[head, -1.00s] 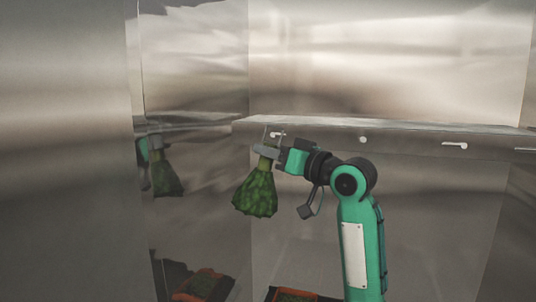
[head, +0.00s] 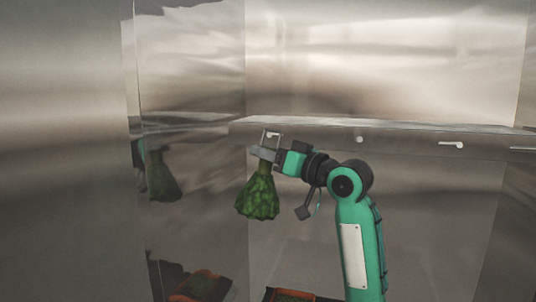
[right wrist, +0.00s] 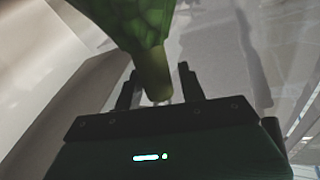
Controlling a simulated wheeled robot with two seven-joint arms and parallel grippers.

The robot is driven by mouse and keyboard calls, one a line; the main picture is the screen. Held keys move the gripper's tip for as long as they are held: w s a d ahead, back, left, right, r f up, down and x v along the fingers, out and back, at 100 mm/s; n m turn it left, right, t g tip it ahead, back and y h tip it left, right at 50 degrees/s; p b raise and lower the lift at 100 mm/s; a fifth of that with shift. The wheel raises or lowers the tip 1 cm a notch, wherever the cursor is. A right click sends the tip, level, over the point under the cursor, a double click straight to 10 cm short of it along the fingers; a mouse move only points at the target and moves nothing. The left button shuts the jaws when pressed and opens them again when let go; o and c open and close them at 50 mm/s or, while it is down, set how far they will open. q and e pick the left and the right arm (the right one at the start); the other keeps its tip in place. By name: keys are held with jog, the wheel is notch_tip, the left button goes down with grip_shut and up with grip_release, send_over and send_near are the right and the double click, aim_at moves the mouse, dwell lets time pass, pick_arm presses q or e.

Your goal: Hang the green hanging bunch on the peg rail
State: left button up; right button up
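The green hanging bunch (head: 258,196) hangs leafy end down at the leftmost peg of the peg rail (head: 405,143). A thin wire loop (head: 265,137) rises from its stem to this peg (head: 273,134) and appears to be over it; the exact contact is too small to tell. My right gripper (head: 262,153) is at the stem just under the rail. In the right wrist view, its two fingers (right wrist: 158,88) stand apart on either side of the stem (right wrist: 154,75), with a gap showing on one side. My left gripper is out of view.
More pegs, such as the middle one (head: 359,139) and a right one (head: 452,145), are bare. Shiny metal walls enclose the rail, and the left wall mirrors the arm and bunch. An orange-rimmed tray (head: 283,291) with green contents lies below.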

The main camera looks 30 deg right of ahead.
jog(key=shift+o, duration=0.8)
jog(key=shift+s, duration=0.1)
